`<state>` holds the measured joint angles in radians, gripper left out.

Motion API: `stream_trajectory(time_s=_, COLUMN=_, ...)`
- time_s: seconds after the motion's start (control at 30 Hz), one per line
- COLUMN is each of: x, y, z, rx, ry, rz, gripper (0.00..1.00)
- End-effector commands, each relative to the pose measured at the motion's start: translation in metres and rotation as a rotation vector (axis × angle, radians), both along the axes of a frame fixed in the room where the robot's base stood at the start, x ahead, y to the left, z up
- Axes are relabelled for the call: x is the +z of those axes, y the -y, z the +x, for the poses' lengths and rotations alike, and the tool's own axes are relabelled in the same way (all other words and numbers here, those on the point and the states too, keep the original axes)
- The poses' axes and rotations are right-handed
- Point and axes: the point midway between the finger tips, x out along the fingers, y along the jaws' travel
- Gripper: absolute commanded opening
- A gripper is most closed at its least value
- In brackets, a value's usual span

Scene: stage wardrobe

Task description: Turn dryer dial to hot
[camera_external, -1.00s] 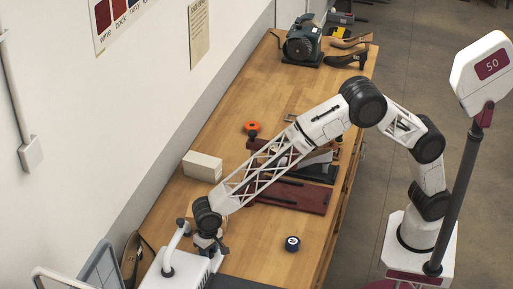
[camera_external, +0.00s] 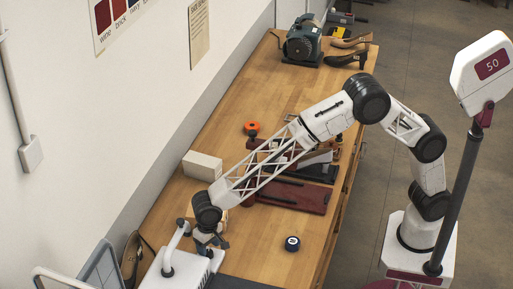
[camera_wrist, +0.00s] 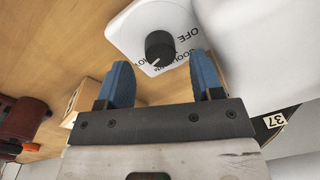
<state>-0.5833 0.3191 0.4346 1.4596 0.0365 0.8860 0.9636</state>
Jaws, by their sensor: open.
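The dryer (camera_external: 178,268) is a white box with a bent white tube on top, at the bottom left of the table in the external view. In the wrist view its white face (camera_wrist: 188,18) carries a black round dial (camera_wrist: 159,45) with a pale pointer line, ringed by printed words, partly readable as "OFF" and "COOL". My gripper (camera_wrist: 163,78) is open, its two blue fingers below and to either side of the dial, apart from it. In the external view my gripper (camera_external: 212,243) is at the dryer's upper right edge.
A dark red board (camera_external: 295,196) lies under my arm. A dark round object (camera_external: 292,243) is right of the dryer. A motor (camera_external: 303,43) and shoes (camera_external: 345,58) stand at the far end.

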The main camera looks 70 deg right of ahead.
Motion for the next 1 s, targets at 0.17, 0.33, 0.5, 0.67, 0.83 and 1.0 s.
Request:
stream_trajectory(time_s=0.17, x=0.025, y=0.001, z=0.000, rx=0.000, ry=0.003, rz=0.001, gripper=0.60)
stream_trajectory(time_s=0.33, x=0.043, y=0.002, z=0.000, rx=0.000, ry=0.002, rz=0.001, gripper=0.60)
stream_trajectory(time_s=0.5, x=0.051, y=0.002, z=-0.001, rx=0.000, ry=0.000, rz=0.000, gripper=0.60)
stream_trajectory(time_s=0.67, x=0.052, y=0.002, z=-0.001, rx=0.000, ry=0.000, rz=0.000, gripper=0.60)
stream_trajectory(time_s=0.83, x=0.052, y=0.002, z=-0.001, rx=0.000, ry=0.000, rz=0.000, gripper=0.60)
stream_trajectory(time_s=1.0, x=0.052, y=0.003, z=-0.001, rx=0.000, ry=0.000, rz=0.000, gripper=0.60)
